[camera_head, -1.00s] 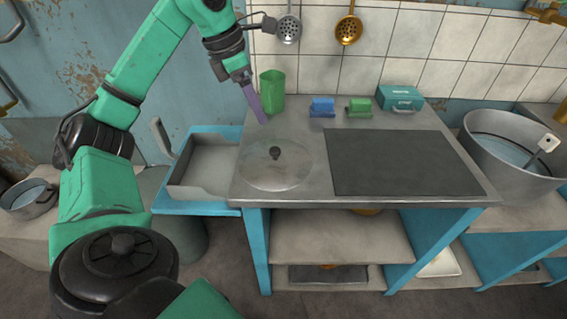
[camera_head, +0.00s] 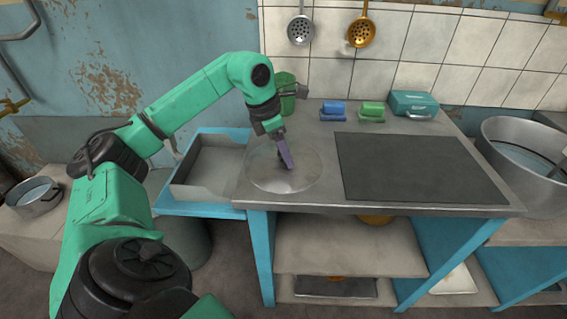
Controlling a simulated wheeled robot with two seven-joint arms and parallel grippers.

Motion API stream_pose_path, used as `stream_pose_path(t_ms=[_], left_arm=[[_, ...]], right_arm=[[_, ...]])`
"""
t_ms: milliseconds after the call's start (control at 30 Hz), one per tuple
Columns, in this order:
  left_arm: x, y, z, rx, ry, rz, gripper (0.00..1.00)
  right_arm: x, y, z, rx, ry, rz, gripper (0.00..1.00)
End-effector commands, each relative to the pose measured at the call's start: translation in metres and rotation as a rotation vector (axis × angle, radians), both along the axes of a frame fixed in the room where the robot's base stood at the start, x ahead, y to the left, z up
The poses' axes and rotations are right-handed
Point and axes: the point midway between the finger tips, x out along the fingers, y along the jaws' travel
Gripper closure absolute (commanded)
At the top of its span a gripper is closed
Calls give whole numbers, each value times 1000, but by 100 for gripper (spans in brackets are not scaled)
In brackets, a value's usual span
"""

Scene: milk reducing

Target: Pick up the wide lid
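The wide lid (camera_head: 300,182) is a round, see-through disc lying flat on the metal counter (camera_head: 330,196), left of the dark cooktop panel. My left gripper (camera_head: 287,162) points down over the middle of the lid, with its purple fingers at the lid's knob. The fingers hide most of the knob. I see the fingers nearly edge-on, so I cannot tell whether they are open or shut on the knob. My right gripper is not in view.
The dark cooktop panel (camera_head: 420,168) lies right of the lid. A green container (camera_head: 286,88) stands behind my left arm. Blue (camera_head: 333,110) and green (camera_head: 372,111) sponge-like items and a teal box (camera_head: 413,103) line the back. A large metal pot (camera_head: 522,158) stands at the right.

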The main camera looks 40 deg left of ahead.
Motion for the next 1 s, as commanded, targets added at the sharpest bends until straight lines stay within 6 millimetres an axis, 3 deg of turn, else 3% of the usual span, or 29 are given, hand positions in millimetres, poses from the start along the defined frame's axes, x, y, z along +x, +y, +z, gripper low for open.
stream_pose_path(t_ms=[33,133,167,567,733,1000], left_arm=[[0,0,0,0,0,0,58],[0,0,0,0,0,0,96],[0,0,0,0,0,0,100],[1,0,11,-1,-4,0,100],[1,-1,51,-3,-8,-1,100],[1,-1,157,-4,-7,-2,100]], right_arm=[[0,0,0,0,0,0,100],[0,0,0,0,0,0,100],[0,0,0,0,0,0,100],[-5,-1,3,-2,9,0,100],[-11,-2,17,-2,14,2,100],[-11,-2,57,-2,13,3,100]])
